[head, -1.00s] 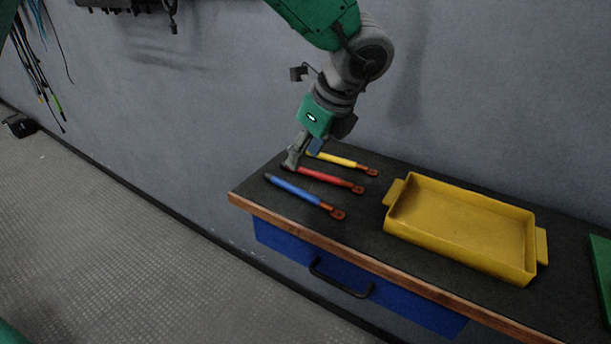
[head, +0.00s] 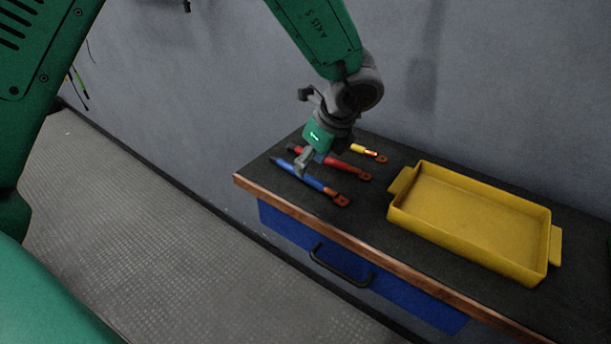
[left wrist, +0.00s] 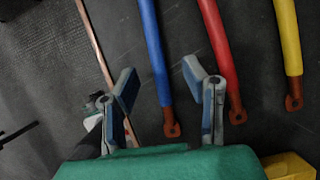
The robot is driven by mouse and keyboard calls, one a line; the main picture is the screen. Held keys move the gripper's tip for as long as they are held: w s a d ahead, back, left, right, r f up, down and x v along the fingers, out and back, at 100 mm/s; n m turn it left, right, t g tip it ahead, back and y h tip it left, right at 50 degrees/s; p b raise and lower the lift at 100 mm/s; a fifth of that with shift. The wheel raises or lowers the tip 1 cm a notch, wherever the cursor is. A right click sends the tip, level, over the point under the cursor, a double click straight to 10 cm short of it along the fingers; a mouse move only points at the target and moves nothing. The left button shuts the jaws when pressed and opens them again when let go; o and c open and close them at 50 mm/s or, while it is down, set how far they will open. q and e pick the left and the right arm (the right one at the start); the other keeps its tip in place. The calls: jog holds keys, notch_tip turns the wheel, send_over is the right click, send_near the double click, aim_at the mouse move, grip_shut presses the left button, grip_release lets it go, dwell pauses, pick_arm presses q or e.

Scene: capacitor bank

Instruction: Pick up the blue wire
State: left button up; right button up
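The blue wire (head: 313,183) lies on the dark bench top (head: 375,218), nearest the wooden front edge, with a copper-coloured lug at its right end. My left gripper (head: 304,163) is over the wire and hides part of it. In the left wrist view, the gripper (left wrist: 160,78) is open, and the blue wire (left wrist: 153,45) runs between its two fingers without either finger visibly closed on it. I cannot tell the exact height of the fingers above the wire. My right gripper is not in view.
A red wire (head: 345,168) and a yellow wire (head: 366,151) lie behind the blue one, roughly parallel. A yellow tray (head: 468,254), empty, sits to the right. The bench has a blue drawer with a black handle (head: 340,270). A wall stands behind the bench.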

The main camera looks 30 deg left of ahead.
pick_arm(q)
jog(key=x, duration=0.2)
jog(key=shift+d+f, duration=0.1)
jog(key=shift+f, duration=0.25)
jog(key=shift+w+a+f, duration=0.1)
jog(key=shift+a+f, duration=0.15)
jog(key=shift+a, duration=0.25)
jog(key=shift+w+a+f, duration=0.1)
jog(key=shift+a+f, duration=0.15)
jog(key=shift+a, duration=0.25)
jog(key=shift+s+a, duration=0.15)
jog(key=shift+a, duration=0.4)
jog(key=shift+c, duration=0.7)
jog(key=shift+s+f, duration=0.1)
jog(key=c, duration=0.6)
jog(key=shift+d, duration=0.55)
grip_shut()
jog(key=shift+d+r, duration=0.2)
jog(key=shift+d, duration=0.2)
jog(key=shift+a+r, duration=0.2)
jog(key=shift+r, duration=0.2)
jog(key=r, duration=0.7)
jog(key=shift+a, duration=0.4)
notch_tip(320, 180, up, 10)
jog(key=p, duration=0.1)
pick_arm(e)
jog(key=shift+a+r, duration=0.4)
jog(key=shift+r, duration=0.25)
